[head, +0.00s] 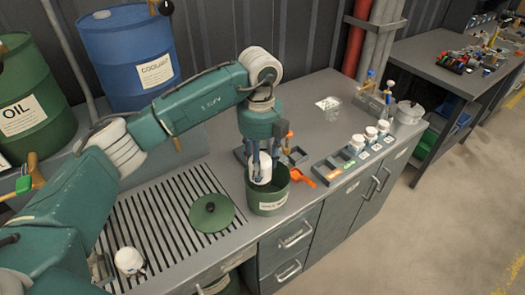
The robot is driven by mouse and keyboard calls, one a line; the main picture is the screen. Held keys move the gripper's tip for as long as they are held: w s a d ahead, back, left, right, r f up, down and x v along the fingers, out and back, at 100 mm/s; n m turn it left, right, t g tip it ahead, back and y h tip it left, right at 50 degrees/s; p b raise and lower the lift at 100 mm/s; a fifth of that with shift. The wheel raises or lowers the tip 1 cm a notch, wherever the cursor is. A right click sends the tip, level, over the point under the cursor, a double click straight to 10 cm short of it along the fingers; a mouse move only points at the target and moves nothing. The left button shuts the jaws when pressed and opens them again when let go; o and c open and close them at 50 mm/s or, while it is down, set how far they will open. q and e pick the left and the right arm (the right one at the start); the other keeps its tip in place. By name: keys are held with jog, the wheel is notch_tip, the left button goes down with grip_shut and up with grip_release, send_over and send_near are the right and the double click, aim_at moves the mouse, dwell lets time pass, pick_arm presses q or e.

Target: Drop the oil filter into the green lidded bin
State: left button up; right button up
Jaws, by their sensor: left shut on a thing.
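A white cylinder, which looks like the oil filter (261,171), is between the fingers of my left gripper (261,160). The gripper is shut on it and points down. The filter is upright at the mouth of the green bin (268,207), its lower end within or just above the rim; I cannot tell how deep. The bin stands open on the workbench, with a label on its front. A round green lid (211,213) with a dark knob lies on the slatted grate left of the bin. My right gripper is not in view.
An orange tool (331,174) lies right of the bin, near a dark tray (325,169) and several white jars on a strip. A white round object (129,260) sits on the grate's front left. A blue coolant drum (130,50) and green oil drum (25,95) stand behind.

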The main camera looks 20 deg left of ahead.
pick_arm(q)
jog(key=n, duration=0.2)
jog(key=w+n, duration=0.1)
jog(key=n, duration=0.1)
jog(key=w+n+p, duration=0.1)
jog(key=n, duration=0.2)
jog(key=shift+w, duration=0.1)
jog(key=shift+w+n, duration=0.2)
jog(key=shift+n, duration=1.2)
jog(key=shift+a+f+b, duration=0.1)
jog(key=shift+f+b, duration=0.2)
jog(key=shift+f, duration=0.2)
notch_tip(320, 180, down, 4)
jog(key=shift+b, duration=1.25)
jog(key=shift+w+f+b, duration=0.1)
jog(key=shift+f+b, duration=0.2)
jog(key=shift+f, duration=0.25)
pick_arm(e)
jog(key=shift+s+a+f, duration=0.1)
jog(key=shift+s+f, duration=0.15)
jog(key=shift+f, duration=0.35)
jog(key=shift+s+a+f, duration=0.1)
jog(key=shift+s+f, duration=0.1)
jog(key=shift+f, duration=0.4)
pick_arm(q)
jog(key=o, duration=1.6)
jog(key=shift+c, duration=0.2)
